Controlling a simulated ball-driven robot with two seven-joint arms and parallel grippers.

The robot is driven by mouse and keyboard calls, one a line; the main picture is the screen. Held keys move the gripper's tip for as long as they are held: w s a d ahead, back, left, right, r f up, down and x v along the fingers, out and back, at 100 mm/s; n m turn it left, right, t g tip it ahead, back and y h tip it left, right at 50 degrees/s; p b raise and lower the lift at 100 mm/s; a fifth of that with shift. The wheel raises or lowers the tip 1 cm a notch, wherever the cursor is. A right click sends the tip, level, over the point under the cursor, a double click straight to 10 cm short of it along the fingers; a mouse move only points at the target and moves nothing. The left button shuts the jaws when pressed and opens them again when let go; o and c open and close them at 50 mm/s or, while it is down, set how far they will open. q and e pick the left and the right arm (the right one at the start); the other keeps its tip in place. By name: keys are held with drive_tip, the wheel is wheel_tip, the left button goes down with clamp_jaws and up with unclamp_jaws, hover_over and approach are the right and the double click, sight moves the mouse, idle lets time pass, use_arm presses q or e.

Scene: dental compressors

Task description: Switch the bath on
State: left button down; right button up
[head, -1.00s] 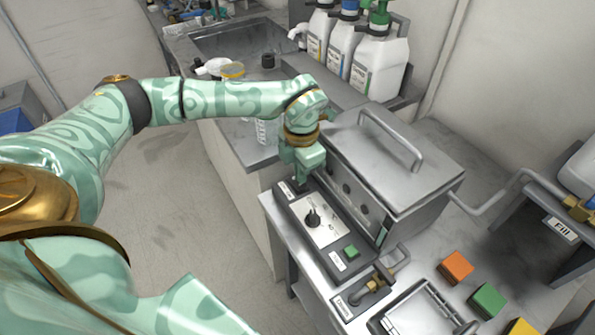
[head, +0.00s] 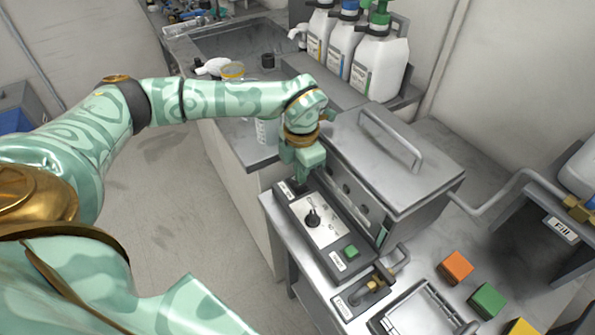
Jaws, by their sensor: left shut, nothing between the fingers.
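The bath (head: 375,160) is a grey metal box with a handled lid, which is shut, on the metal bench. Its control panel (head: 322,232) faces up along the near side, with a black knob (head: 312,217), a green button (head: 351,251) and small labels. My left gripper (head: 301,184) points down at the panel's far left end, by the label there. Its fingers are shut and empty. The fingertips hide what lies right beneath them, and I cannot tell whether they touch the panel. My right gripper is not in view.
A brass-handled drain valve (head: 372,287) sits beside the panel, near a metal tray (head: 420,312). Orange (head: 455,267), green (head: 487,300) and yellow blocks lie to the right. Several white jugs (head: 379,65) stand behind. A pipe labelled Fill (head: 561,229) runs at right.

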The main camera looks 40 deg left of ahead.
use_arm(q)
drive_tip(key=shift+s+f, duration=0.1)
drive_tip(key=shift+f, duration=0.7)
idle(0.5)
wheel_tip(320, 180, up, 7)
drive_tip(key=p, duration=0.6)
idle(0.5)
